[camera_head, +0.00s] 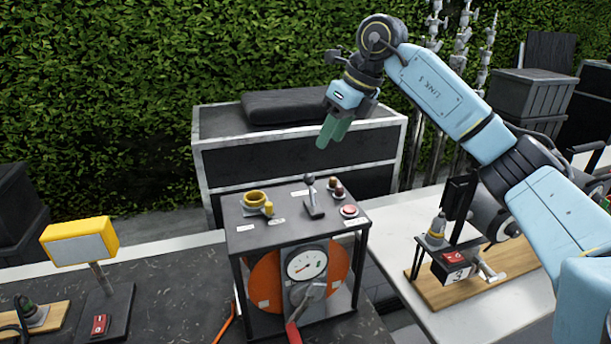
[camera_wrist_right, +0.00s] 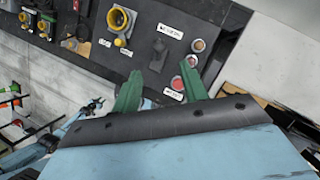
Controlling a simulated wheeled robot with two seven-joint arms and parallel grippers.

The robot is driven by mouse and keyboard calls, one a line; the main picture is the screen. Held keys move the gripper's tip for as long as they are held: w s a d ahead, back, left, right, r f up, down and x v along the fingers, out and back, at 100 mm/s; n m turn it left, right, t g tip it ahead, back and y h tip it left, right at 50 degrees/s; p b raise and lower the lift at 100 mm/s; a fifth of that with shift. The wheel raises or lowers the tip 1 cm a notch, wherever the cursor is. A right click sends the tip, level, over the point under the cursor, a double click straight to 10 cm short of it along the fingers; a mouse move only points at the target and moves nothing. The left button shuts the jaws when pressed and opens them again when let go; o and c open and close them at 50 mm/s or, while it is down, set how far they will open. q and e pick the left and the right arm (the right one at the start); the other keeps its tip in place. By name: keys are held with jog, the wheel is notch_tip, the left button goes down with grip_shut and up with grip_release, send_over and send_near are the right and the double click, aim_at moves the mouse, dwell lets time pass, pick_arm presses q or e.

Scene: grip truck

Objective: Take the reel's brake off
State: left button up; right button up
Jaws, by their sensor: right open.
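The orange reel (camera_head: 265,283) sits inside a black frame (camera_head: 238,270). A round gauge (camera_head: 306,264) and a crank with a red handle (camera_head: 293,333) are on its front. The labels are too small to read, so I cannot tell which control is the brake. My right gripper (camera_head: 333,132) is open and empty above the panel's back. In the right wrist view, the lever (camera_wrist_right: 158,54) and red button (camera_wrist_right: 177,83) show beyond the open fingers (camera_wrist_right: 162,92).
A yellow lamp (camera_head: 80,242) stands left of the reel. A wooden board (camera_head: 490,292) with a switch box (camera_head: 453,263) and a motor-like unit lies on the right bench. A dark case (camera_head: 300,160) stands behind. The space above the panel is clear.

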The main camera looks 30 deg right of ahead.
aim_at(311, 175)
jog(key=p+x, duration=0.1)
jog(key=x, duration=1.1)
jog(key=shift+s+a+p, duration=0.1)
jog(key=shift+s+p, duration=0.05)
jog(key=shift+p, duration=0.2)
jog(key=shift+a+f, duration=0.1)
jog(key=shift+f, duration=0.3)
grip_shut()
